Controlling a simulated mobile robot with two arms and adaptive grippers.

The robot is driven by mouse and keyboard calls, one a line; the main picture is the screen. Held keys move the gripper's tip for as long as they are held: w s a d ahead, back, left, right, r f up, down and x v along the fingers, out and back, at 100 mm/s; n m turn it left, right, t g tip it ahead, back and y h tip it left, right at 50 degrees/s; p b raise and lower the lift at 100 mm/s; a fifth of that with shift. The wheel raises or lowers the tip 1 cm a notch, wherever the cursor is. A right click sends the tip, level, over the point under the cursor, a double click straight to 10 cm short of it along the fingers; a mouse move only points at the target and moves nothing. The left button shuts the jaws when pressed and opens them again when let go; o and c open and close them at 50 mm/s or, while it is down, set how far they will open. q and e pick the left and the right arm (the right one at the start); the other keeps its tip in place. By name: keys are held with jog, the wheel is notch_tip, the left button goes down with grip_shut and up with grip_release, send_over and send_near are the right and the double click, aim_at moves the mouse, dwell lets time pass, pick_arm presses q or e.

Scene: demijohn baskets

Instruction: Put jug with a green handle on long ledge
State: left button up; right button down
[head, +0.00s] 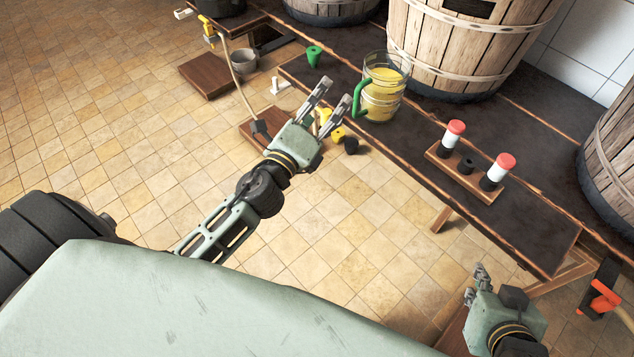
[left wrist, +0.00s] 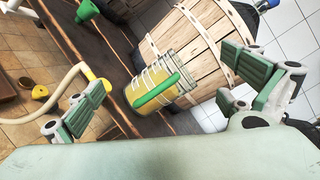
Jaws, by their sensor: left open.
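The glass jug (head: 388,88) with a green handle holds yellow liquid. It appears upright on the long dark ledge (head: 425,128), near its front edge, with the handle towards my left gripper. My left gripper (head: 334,95) is open and empty, just left of the jug in the head view, apart from it. In the left wrist view the jug (left wrist: 148,92) lies between the spread fingers, further out than they are. My right gripper (head: 476,284) is low at the right, away from the ledge; its finger opening is unclear.
Wooden barrels (head: 450,45) stand close behind the jug. A wooden rack (head: 466,174) with red-topped cylinders stands to its right, and a green funnel (head: 314,55) to its left. Small yellow and black items (head: 340,136) lie below my left gripper. An orange clamp (head: 603,297) is at the right.

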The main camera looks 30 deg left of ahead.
pick_arm(q)
jog(key=s+d+f+n+g, duration=0.4)
jog(key=s+f+n+g, duration=0.1)
jog(key=s+n, duration=0.4)
jog(key=s+d+f+n+g+h, duration=0.1)
jog(key=s+d+f+n+g, duration=0.2)
jog(key=s+n, duration=0.7)
notch_tip(320, 180, down, 2)
jog(key=n+g, duration=0.2)
jog(key=n, duration=0.1)
jog(key=shift+d+f, duration=0.15)
jog(key=shift+d, duration=0.2)
jog(key=shift+w+f, duration=0.1)
pick_arm(e)
jog(key=shift+f, duration=0.15)
